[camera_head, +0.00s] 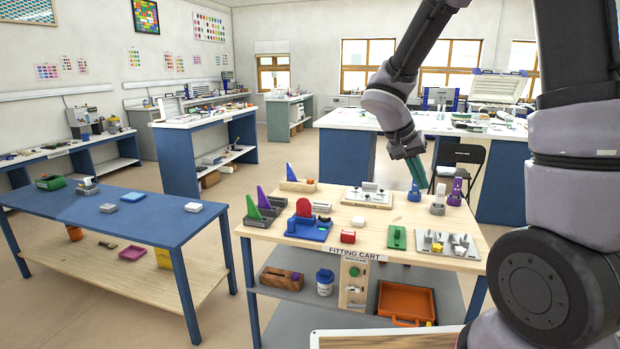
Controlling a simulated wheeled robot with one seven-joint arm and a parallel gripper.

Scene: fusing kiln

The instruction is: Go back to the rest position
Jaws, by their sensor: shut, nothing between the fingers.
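My gripper (415,174) hangs at the end of my arm, above the back right part of the fitting cart (340,256). Its narrow fingers point down and are closed with nothing held. The fingertips are near a small blue piece (414,192) on the cart top; I cannot tell whether they touch it. My arm rises from the right side of the picture and bends down over the cart.
The cart top holds a white plate (367,197), a blue fixture (309,229), a purple bottle (455,191) and a metal plate with knobs (447,243). A blue table (130,212) stands at left. A black chair (461,160) is behind the cart. Floor between tables is clear.

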